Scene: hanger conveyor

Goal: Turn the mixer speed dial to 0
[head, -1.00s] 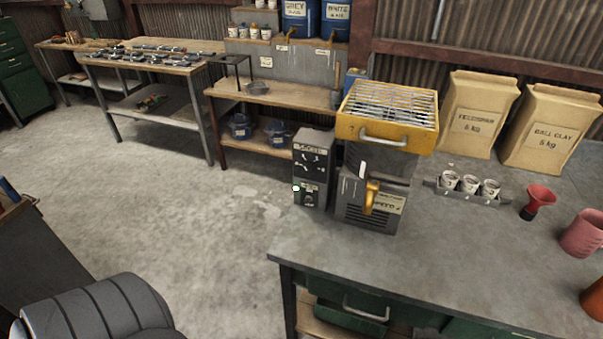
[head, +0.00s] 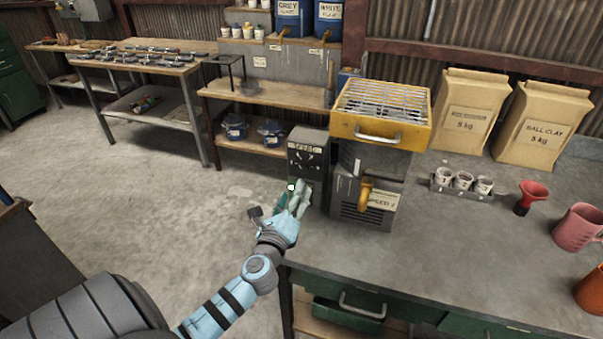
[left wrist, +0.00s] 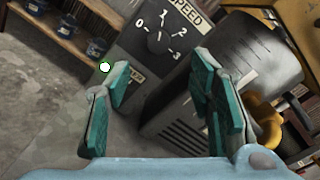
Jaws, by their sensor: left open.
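The dark speed box (head: 307,148) stands at the left end of the grey workbench, beside the yellow-topped mixer machine. In the left wrist view the SPEED label and marks 0 to 3 show around the dark dial (left wrist: 157,40); I cannot tell where its pointer stands. My left gripper (head: 299,196) is in front of the lower part of the box and covers it in the head view. In the left wrist view the gripper (left wrist: 160,75) is open and empty, with the dial above and beyond the space between its fingers. My right gripper is not in view.
The mixer machine (head: 378,140), with a yellow grated top and orange spout, stands just right of the box. A rack of small cups (head: 463,182), a red funnel (head: 531,198) and a pink mug (head: 578,230) are farther right. The bench front is clear.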

